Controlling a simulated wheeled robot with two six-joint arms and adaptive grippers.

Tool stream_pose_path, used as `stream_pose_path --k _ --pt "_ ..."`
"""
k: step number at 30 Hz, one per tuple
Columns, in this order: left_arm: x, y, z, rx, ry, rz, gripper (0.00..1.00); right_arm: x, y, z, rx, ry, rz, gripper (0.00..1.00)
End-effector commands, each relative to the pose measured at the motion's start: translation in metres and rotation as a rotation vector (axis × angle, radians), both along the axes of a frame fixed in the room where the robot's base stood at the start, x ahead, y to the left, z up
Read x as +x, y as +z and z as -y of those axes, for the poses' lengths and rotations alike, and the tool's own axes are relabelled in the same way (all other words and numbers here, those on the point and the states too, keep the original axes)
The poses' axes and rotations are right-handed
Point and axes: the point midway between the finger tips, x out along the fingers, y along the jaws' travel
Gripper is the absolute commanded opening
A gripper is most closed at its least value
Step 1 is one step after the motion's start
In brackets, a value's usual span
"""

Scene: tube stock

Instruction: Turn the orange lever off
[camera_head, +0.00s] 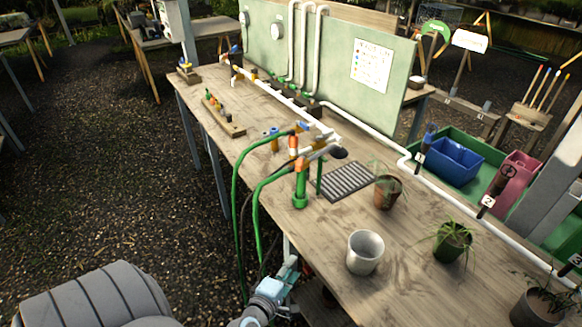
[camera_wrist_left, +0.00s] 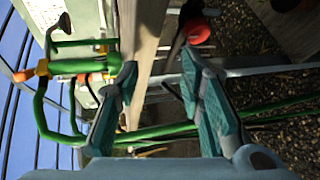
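Orange parts sit on the pipe fittings above the table: one on a white fitting (camera_head: 293,145) and one atop the green upright (camera_head: 301,165). I cannot tell which, if either, is the orange lever. In the left wrist view, orange fittings on green pipe (camera_wrist_left: 43,70) show at left. A round red-orange piece (camera_wrist_left: 196,29) on a dark stem shows near the right fingertip; what it is stays unclear. My left gripper (camera_head: 291,268) is low by the table's front edge, in front of the green hoses. In its wrist view the gripper (camera_wrist_left: 158,75) is open and empty. My right gripper is not in view.
Green hoses (camera_head: 238,205) hang over the front edge of the wooden table (camera_head: 315,240). A metal cup (camera_head: 365,252), potted plants (camera_head: 388,190) and a dark grate (camera_head: 348,181) stand to the right. A green board (camera_head: 335,55) with white pipes stands behind.

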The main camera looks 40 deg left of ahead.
Motion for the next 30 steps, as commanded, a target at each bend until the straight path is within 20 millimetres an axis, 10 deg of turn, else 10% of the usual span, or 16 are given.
stream_pose_path --k 1,3,7,30 --pt "0.019 0.067 -0.013 -0.266 0.133 0.212 0.35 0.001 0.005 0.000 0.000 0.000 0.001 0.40" --pt "0.027 0.142 -0.030 -0.691 0.280 0.472 0.35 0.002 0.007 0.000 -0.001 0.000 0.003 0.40" --pt "0.026 0.205 -0.038 -1.207 0.388 0.690 0.35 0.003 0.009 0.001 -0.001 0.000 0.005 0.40" --pt "0.153 0.214 -0.099 -1.338 0.410 0.724 0.35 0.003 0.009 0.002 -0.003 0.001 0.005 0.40"
